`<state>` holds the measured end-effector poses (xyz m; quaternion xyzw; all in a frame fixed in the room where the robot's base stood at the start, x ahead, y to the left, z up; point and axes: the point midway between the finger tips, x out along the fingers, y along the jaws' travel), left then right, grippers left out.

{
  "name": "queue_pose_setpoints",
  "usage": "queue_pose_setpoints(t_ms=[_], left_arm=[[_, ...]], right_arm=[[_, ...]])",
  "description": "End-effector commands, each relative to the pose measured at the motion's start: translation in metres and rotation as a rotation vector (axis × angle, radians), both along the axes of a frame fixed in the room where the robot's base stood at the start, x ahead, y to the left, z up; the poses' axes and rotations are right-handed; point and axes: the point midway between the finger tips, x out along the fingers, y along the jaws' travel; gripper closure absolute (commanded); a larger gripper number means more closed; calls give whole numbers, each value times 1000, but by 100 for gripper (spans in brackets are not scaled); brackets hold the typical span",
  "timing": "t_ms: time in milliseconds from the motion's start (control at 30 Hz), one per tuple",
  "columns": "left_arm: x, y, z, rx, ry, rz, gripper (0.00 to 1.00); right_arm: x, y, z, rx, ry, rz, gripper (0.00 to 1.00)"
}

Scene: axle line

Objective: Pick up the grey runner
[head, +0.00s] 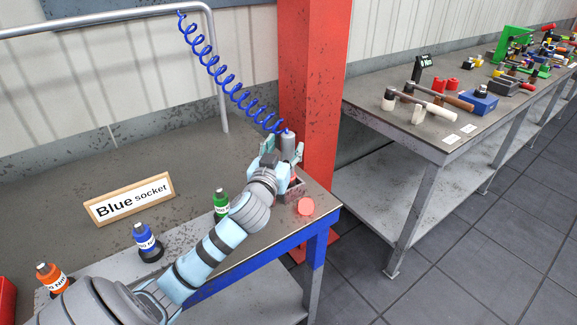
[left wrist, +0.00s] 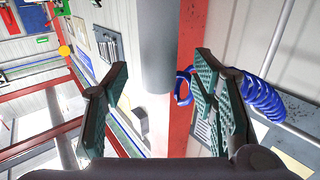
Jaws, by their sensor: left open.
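The grey runner (head: 288,146) is a grey cylinder at the end of the blue coiled hose, upright in front of the red post. My left gripper (head: 282,152) is open right at it, with a finger to each side in the head view. In the left wrist view the grey cylinder (left wrist: 156,45) comes down from the top edge, between and beyond the spread fingers of the gripper (left wrist: 163,95). Neither finger visibly touches it there. The gripper and forearm hide the cylinder's lower part in the head view. My right gripper is not in view.
A blue coiled hose (head: 222,85) hangs from the pipe.

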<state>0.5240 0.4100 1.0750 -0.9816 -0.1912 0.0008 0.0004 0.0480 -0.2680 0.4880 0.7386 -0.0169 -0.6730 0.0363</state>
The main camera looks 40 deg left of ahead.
Motion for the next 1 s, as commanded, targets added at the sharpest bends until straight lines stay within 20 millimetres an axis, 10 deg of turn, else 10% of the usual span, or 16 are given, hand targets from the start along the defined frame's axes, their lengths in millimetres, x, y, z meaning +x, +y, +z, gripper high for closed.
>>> queue_pose_setpoints(t_ms=[367,700,1000], left_arm=[[31,11,-2,-1,0,-3,48],[31,10,-3,-1,0,-4,99],[31,10,-1,1,-4,-5,100]], right_arm=[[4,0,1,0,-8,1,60],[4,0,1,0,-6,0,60],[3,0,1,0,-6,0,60]])
